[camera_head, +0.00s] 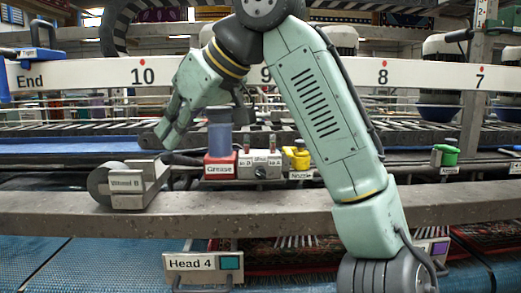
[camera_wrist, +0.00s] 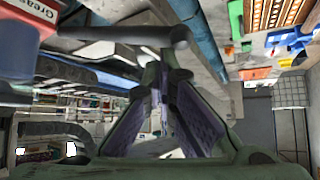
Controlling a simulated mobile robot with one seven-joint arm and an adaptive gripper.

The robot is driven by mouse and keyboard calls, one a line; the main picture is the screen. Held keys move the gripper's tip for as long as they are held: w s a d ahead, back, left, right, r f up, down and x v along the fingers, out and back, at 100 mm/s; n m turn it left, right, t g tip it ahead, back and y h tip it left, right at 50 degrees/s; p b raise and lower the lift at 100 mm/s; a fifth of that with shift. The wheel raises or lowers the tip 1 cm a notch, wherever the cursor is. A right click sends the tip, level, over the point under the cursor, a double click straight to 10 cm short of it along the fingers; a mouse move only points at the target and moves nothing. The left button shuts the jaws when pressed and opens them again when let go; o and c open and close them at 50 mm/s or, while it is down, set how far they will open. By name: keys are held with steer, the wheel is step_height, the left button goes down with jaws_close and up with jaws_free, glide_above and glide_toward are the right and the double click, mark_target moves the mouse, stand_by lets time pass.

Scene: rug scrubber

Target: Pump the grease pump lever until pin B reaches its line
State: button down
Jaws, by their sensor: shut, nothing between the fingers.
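The grease pump (camera_head: 221,168) is a red block labelled "Grease" with a blue-grey cylinder on top. Its dark lever (camera_head: 182,159) sticks out to the left. Beside it, a grey block (camera_head: 260,167) carries labels for pins A and B and two small reddish pins, B (camera_head: 246,141) and A (camera_head: 272,142). The pin lines are too small to read. My gripper (camera_head: 164,133) is shut and empty, just above the lever's outer end. In the wrist view, the lever (camera_wrist: 125,34) crosses just beyond my fingertips (camera_wrist: 162,68); I cannot tell whether they touch.
A grey "Wormed B" roll holder (camera_head: 130,186) sits left on the beam (camera_head: 270,213). A yellow nozzle piece (camera_head: 297,157) stands right of the pins, and a green-capped one (camera_head: 446,152) farther right. A numbered white rail (camera_head: 190,72) runs behind my arm.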

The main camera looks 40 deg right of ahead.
mark_target(176, 157)
steer(key=shift+f+b, duration=1.35)
steer(key=shift+f, duration=0.95)
step_height(176, 157, up, 6)
steer(key=p, duration=0.5)
steer(key=shift+f+p, duration=0.15)
steer(key=shift+p, duration=0.2)
steer(key=shift+r+p, duration=0.4)
steer(key=shift+r, duration=1.85)
